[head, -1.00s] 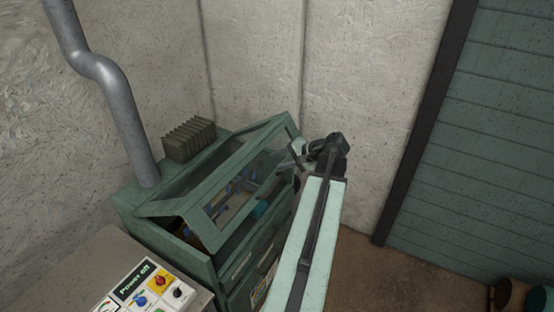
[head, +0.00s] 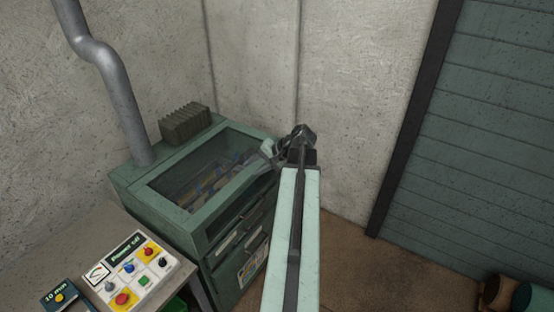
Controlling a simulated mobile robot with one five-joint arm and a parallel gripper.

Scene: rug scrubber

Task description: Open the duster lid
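The duster is a green metal cabinet (head: 228,238) against the back wall, with a silver pipe at its left. Its lid (head: 192,212) is a green frame around a clear window and lies down on the cabinet top. Blue and brown parts show dimly through the window. My gripper (head: 268,152) is at the lid's right corner, close to the frame. I cannot tell whether it touches the lid. The gripper's fingers are small and partly hidden by my arm, so their opening is unclear.
A control panel (head: 130,272) with coloured buttons sits on a table at the lower left, beside a small timer box (head: 62,297). A ribbed block (head: 185,124) stands on the cabinet's back edge. Rolled items (head: 515,294) lie at the lower right. Brown floor between is clear.

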